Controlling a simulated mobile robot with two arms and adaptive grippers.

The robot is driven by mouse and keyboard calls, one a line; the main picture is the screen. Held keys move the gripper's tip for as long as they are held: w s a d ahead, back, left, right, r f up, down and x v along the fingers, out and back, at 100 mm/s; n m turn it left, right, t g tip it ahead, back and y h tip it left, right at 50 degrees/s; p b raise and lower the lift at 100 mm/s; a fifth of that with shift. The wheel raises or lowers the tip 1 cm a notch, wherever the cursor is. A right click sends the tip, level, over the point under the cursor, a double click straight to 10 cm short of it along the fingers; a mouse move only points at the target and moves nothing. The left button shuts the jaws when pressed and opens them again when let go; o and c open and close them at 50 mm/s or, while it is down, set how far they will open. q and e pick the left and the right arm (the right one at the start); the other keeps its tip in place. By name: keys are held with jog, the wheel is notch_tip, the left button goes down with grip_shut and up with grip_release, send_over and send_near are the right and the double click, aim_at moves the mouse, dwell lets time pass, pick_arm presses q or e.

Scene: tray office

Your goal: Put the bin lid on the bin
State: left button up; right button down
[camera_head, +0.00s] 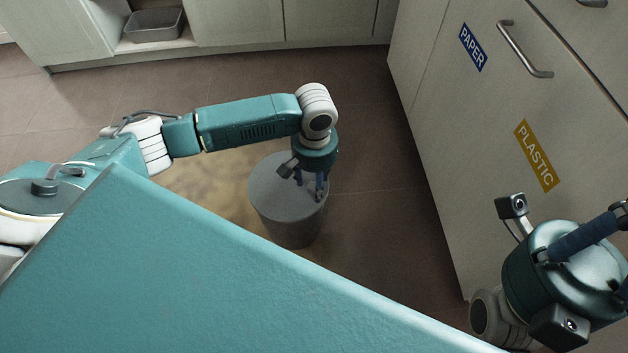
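A grey, round, tapered bin (292,232) stands on the floor in the middle of the head view. The grey bin lid (278,198) shows as a flat disc at its top. From this angle, I cannot tell whether it is fully seated on the rim. My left gripper (311,184) points down over the right part of the lid, with its dark blue fingers at or just above the surface. The wrist hides the far right part of the lid and any grip point, so its grip is unclear. My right gripper (612,250) is at the right edge, partly cut off, its fingers spread, holding nothing visible.
A pale cabinet with a PAPER label (473,47) and a PLASTIC label (537,156) stands on the right. White cupboards (330,20) run along the back, with a grey basket (154,25) in an open shelf. The brown floor around the bin is clear.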

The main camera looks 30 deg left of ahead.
pick_arm(q)
notch_tip(320, 180, up, 12)
dwell(0.6)
jog(key=shift+d, duration=0.15)
dwell(0.5)
